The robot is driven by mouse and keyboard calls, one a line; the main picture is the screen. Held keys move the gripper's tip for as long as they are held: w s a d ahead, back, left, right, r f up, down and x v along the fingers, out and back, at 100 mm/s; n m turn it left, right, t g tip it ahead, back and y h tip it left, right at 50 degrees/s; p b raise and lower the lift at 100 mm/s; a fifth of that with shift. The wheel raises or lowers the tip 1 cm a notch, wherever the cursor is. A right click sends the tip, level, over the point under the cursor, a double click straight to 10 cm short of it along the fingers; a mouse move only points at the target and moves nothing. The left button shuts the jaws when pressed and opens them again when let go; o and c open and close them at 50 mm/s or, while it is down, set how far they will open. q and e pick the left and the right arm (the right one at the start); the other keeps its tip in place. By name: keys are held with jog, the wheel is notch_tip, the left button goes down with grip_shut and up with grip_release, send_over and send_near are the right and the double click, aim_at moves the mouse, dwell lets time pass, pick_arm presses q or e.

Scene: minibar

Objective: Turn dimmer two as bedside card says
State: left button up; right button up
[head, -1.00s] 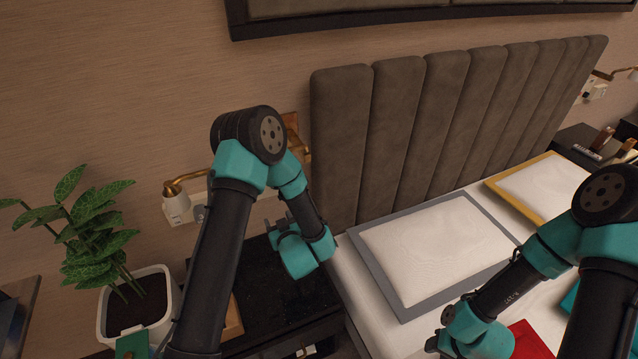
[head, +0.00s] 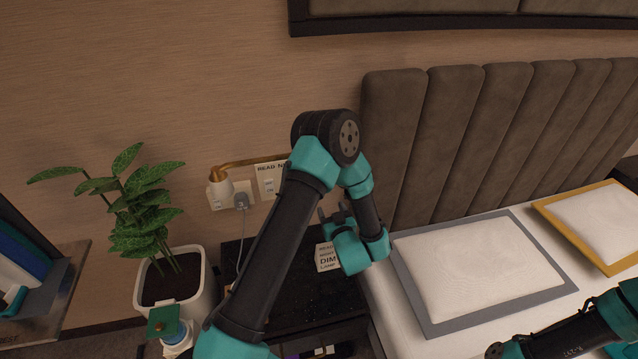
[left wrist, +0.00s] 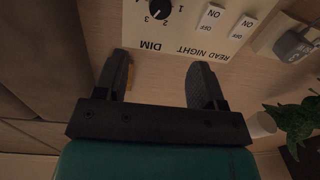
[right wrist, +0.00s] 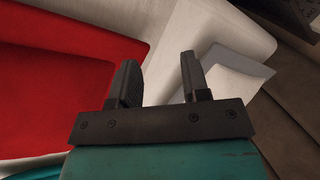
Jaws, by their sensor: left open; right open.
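The dimmer knob (left wrist: 158,12) is a black dial with numbers around it, on a cream wall panel (left wrist: 190,35) that appears upside down in the left wrist view. The panel reads DIM, READ and NIGHT and has two ON/OFF switches. My left gripper (left wrist: 160,65) is open and empty, facing the wall with the panel at the picture's top. In the head view the panel (head: 268,180) is partly behind my left arm. My right gripper (right wrist: 160,62) is open over the bed.
A brass wall lamp (head: 219,188) and a plugged-in socket (head: 240,200) are left of the panel. A potted plant (head: 170,280) stands at left. The headboard (head: 420,150) and a grey-edged pillow (head: 480,265) are at right. The black nightstand (head: 285,305) is below my left arm.

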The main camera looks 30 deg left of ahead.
pick_arm(q)
jog(key=x, duration=1.4)
jog(key=shift+c, duration=0.2)
jog(key=c, duration=0.9)
jog(key=shift+o, duration=0.2)
jog(key=shift+m, duration=0.3)
jog(key=m, duration=1.1)
jog(key=shift+w+d+f+m+t, duration=0.1)
jog(key=shift+w+d+m+t, duration=0.05)
jog(key=shift+m+t, duration=0.2)
